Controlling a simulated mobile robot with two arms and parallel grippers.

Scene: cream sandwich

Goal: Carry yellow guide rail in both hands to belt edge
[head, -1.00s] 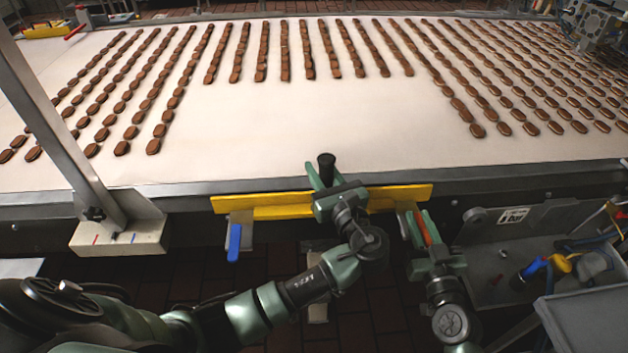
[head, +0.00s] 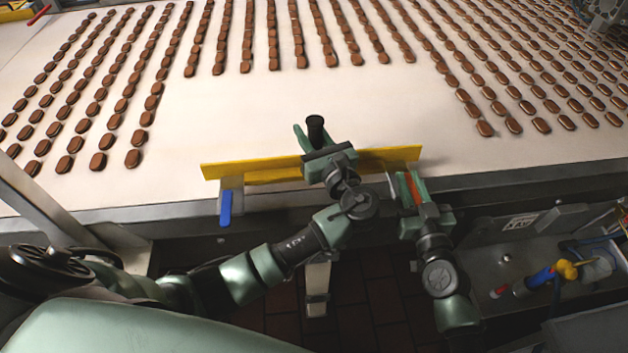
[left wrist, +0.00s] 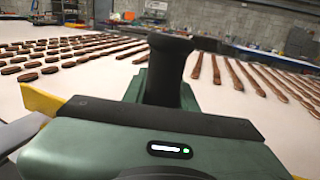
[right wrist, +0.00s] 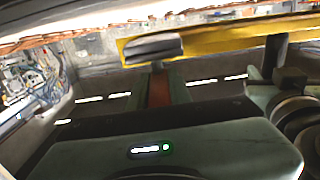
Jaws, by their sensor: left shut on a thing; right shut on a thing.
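The yellow guide rail (head: 250,171) lies across the near edge of the white belt (head: 290,110) in the head view, roughly along it. It also shows in the right wrist view (right wrist: 220,38). A blue lever (head: 225,207) hangs from its left bracket. My left gripper (head: 318,140) is shut at the rail's middle, with a black post (left wrist: 167,68) standing between its fingers. My right gripper (head: 407,183) is shut near the rail's right end, at an orange strip (right wrist: 159,90). Whether the rail touches the belt I cannot tell.
Rows of brown biscuits (head: 247,50) cover the far and side parts of the belt; its near middle is bare. A metal post (head: 40,205) stands at the left. A grey tray (head: 515,255) with tools and a yellow-and-blue item (head: 548,275) is at the right.

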